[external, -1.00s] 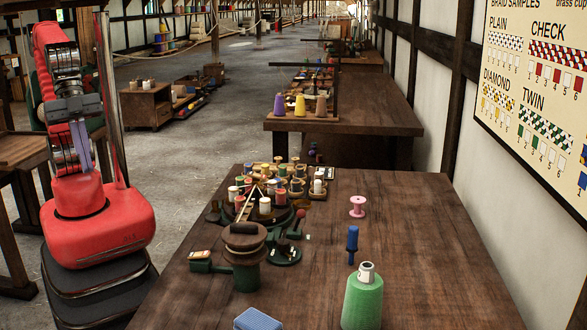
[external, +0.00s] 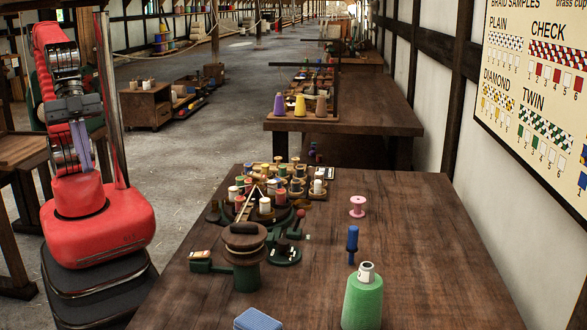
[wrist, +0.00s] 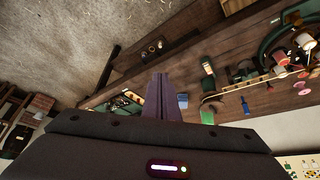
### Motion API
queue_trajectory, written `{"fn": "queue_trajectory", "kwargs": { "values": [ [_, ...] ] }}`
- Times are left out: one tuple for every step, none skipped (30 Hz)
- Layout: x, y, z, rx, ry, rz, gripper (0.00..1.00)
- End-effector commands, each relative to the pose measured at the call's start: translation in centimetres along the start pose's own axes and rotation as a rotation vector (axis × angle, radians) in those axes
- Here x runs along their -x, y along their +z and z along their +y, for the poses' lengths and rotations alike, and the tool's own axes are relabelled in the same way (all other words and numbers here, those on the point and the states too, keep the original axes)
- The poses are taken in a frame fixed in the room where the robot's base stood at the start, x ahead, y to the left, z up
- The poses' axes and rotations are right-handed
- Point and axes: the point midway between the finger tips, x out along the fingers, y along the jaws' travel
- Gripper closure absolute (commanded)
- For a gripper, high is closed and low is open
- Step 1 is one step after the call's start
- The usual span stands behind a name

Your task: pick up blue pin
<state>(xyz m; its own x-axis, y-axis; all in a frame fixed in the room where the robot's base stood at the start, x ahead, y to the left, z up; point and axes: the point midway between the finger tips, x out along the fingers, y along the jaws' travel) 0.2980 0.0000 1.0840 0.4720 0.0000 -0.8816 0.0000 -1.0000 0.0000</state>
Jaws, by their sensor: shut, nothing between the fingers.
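The blue pin (external: 352,241) stands upright on the dark wooden table, behind the green thread cone (external: 363,300) and in front of the pink spool (external: 357,206). In the wrist view a small blue upright shape (wrist: 245,105), likely the pin, shows right of my fingers. My gripper (wrist: 160,78) is shut and empty, its dark purple fingers together. In the external view my arm is folded up over its red base, left of the table, well away from the pin.
A round stand with several spools (external: 265,207) and a green-based wooden device (external: 243,250) stand on the table's left side, nearest my arm. A blue block (external: 258,320) lies at the front edge. The table's right side is clear.

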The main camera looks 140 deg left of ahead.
Motion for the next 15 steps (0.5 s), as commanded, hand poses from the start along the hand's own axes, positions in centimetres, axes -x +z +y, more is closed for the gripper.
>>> {"fn": "queue_trajectory", "kwargs": {
  "values": [
    [0.0, 0.0, 0.0, 0.0, 0.0, 0.0, 1.0],
    [0.0, 0.0, 0.0, 0.0, 0.0, 0.0, 1.0],
    [0.0, 0.0, 0.0, 0.0, 0.0, 0.0, 1.0],
    [0.0, 0.0, 0.0, 0.0, 0.0, 0.0, 1.0],
    [0.0, 0.0, 0.0, 0.0, 0.0, 0.0, 1.0],
    [0.0, 0.0, 0.0, 0.0, 0.0, 0.0, 1.0],
    [0.0, 0.0, 0.0, 0.0, 0.0, 0.0, 1.0],
    [0.0, 0.0, 0.0, 0.0, 0.0, 0.0, 1.0],
    [0.0, 0.0, 0.0, 0.0, 0.0, 0.0, 1.0],
    [0.0, 0.0, 0.0, 0.0, 0.0, 0.0, 0.99],
    [0.0, 0.0, 0.0, 0.0, 0.0, 0.0, 0.96],
    [0.0, 0.0, 0.0, 0.0, 0.0, 0.0, 0.94],
    [0.0, 0.0, 0.0, 0.0, 0.0, 0.0, 0.92],
    [0.0, 0.0, 0.0, 0.0, 0.0, 0.0, 0.89],
    [0.0, 0.0, 0.0, 0.0, 0.0, 0.0, 0.87]
  ]
}}
